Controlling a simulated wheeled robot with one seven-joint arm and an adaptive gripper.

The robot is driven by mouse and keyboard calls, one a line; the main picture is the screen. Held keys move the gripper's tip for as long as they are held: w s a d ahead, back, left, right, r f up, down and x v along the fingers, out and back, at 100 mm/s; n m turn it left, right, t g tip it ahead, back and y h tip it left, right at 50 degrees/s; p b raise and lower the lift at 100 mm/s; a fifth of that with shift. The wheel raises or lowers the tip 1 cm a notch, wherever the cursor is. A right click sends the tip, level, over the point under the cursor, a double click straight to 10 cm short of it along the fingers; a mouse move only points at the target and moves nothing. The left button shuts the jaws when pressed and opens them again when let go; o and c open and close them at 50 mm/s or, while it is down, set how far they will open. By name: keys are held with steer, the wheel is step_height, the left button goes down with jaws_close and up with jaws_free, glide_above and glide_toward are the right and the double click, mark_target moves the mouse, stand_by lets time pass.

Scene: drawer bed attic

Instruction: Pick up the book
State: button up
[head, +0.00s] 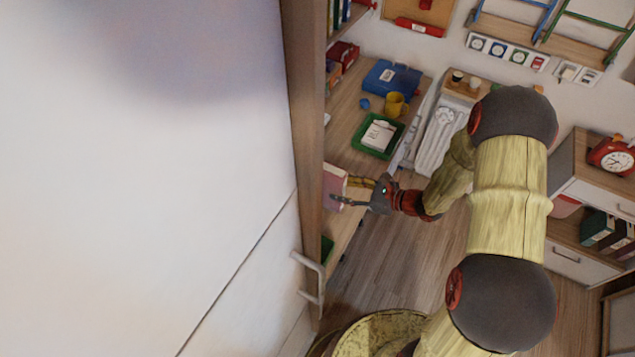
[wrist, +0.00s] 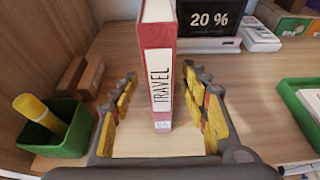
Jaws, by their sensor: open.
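The book (wrist: 157,70) is red with a white spine label reading "TRAVEL". It stands upright on the wooden desk, spine toward me, in the wrist view. In the head view the book (head: 333,186) shows as a pinkish block at the desk's near end, partly hidden by the tall cabinet edge. My gripper (wrist: 160,108) is open, with one yellow-padded finger on each side of the book's lower spine. In the head view my gripper (head: 358,193) reaches the book from the right.
A green cup with a yellow item (wrist: 55,128) stands left of my gripper, and small brown blocks (wrist: 80,77) lie behind it. A black "20 %" sign (wrist: 209,20) is behind the book. A green tray (head: 378,135) lies further along the desk. The white panel (head: 150,200) fills the head view's left.

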mark_target(325, 186)
steer(key=b+x, duration=0.1)
steer(key=x, duration=0.6)
steer(key=shift+f+b, duration=0.1)
steer(key=shift+b, duration=0.25)
steer(key=shift+c, duration=0.4)
jaws_close()
